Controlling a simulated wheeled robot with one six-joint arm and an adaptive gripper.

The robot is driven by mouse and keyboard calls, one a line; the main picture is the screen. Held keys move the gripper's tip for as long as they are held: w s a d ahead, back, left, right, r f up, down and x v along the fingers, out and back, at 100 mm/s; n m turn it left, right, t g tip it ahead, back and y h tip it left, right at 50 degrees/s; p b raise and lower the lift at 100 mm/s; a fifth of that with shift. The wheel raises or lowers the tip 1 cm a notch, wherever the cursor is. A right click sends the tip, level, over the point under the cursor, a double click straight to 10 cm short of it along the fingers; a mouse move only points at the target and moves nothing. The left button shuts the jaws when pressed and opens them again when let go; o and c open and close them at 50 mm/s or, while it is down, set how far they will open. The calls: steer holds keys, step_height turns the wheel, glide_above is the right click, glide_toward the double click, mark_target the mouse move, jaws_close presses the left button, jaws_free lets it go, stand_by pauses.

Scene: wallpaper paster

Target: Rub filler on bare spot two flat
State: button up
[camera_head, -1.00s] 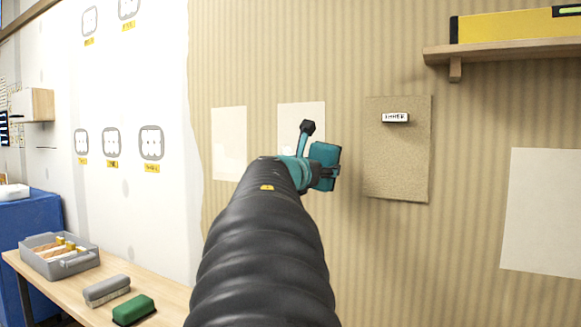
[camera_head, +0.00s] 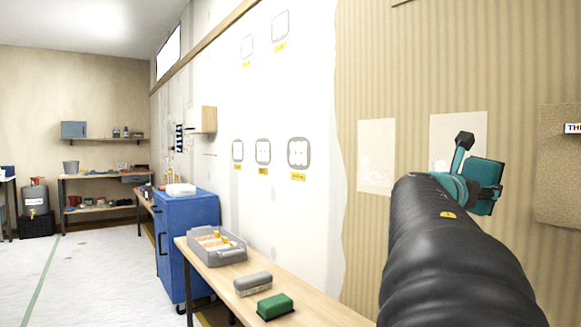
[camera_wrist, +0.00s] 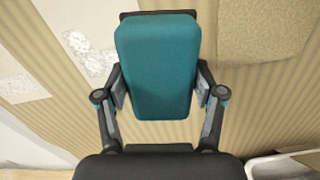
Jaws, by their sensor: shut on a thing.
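Two pale bare patches show on the striped wall in the head view: a left one (camera_head: 377,150) and a right one (camera_head: 459,126). Which is spot two is not labelled. The right patch carries whitish filler (camera_head: 439,166), partly hidden by my arm. In the wrist view, rough white filler (camera_wrist: 88,52) lies on a patch at upper left, with another patch (camera_wrist: 18,80) farther left. My gripper (camera_wrist: 158,92) is shut on a teal block (camera_wrist: 158,65), which also shows in the head view (camera_head: 489,178). The block overlaps the right patch's lower right edge; contact with the wall cannot be told.
A tan board (camera_head: 565,170) hangs on the wall to the right. The wooden bench (camera_head: 215,290) at lower left holds a grey tray (camera_head: 232,256), a grey block (camera_head: 253,284) and a green block (camera_head: 275,306). A blue cabinet (camera_head: 190,225) stands behind; open floor lies left.

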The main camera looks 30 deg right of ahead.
steer(key=shift+c, duration=0.5)
steer(key=shift+w+f, duration=0.1)
steer(key=shift+w, duration=0.1)
steer(key=w+a+f+n+t+b, duration=0.1)
steer(key=w+a+f+n+b, duration=0.15)
steer(key=w, duration=0.75)
steer(key=w+a+f+n+t+b, duration=0.1)
steer(key=w+t+b, duration=0.15)
steer(key=w, duration=0.75)
steer(key=s+r+g, duration=0.1)
steer(key=r, duration=0.1)
steer(key=s+r+m+g, duration=0.1)
steer(key=g, duration=0.1)
steer(key=shift+s+r+m+g, duration=0.25)
steer(key=shift+s+r, duration=0.1)
steer(key=shift+a+r, duration=0.1)
steer(key=d+p, duration=0.4)
steer(key=d, duration=0.2)
steer(key=shift+w+d, duration=0.25)
steer(key=shift+w, duration=0.05)
